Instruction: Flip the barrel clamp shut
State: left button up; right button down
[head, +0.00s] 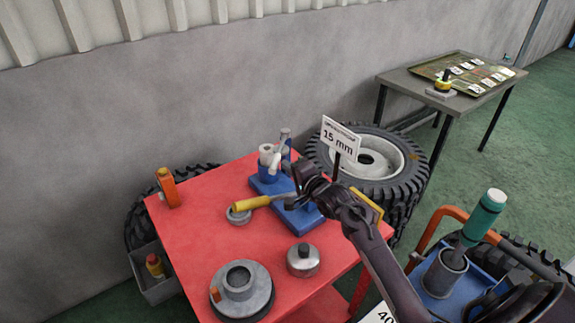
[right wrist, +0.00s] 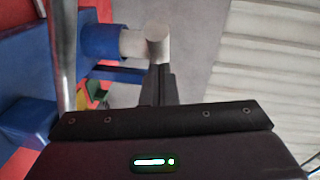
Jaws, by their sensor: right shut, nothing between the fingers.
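The barrel clamp (head: 303,219) has a blue base on the red table. White-grey cylindrical parts (head: 266,155) stand at its far end. A yellow handle (head: 252,203) with a metal rod points left from beside my right gripper; I cannot tell whether it belongs to the clamp. My right gripper (head: 300,181) is shut and empty, over the clamp, hiding its middle. In the right wrist view the shut fingers (right wrist: 160,85) point at a grey cylinder end (right wrist: 158,45) beside a blue collar (right wrist: 101,42); contact is unclear. My left gripper is not in view.
Tyres (head: 407,180) stand behind. A blue cart (head: 440,280) is at right.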

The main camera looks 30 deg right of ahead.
jog(key=shift+w+a+f, duration=0.15)
jog(key=shift+w+a, duration=0.4)
jog(key=shift+a, duration=0.35)
jog(key=shift+w+a, duration=0.2)
jog(key=shift+a, duration=0.15)
jog(key=shift+s+d, duration=0.1)
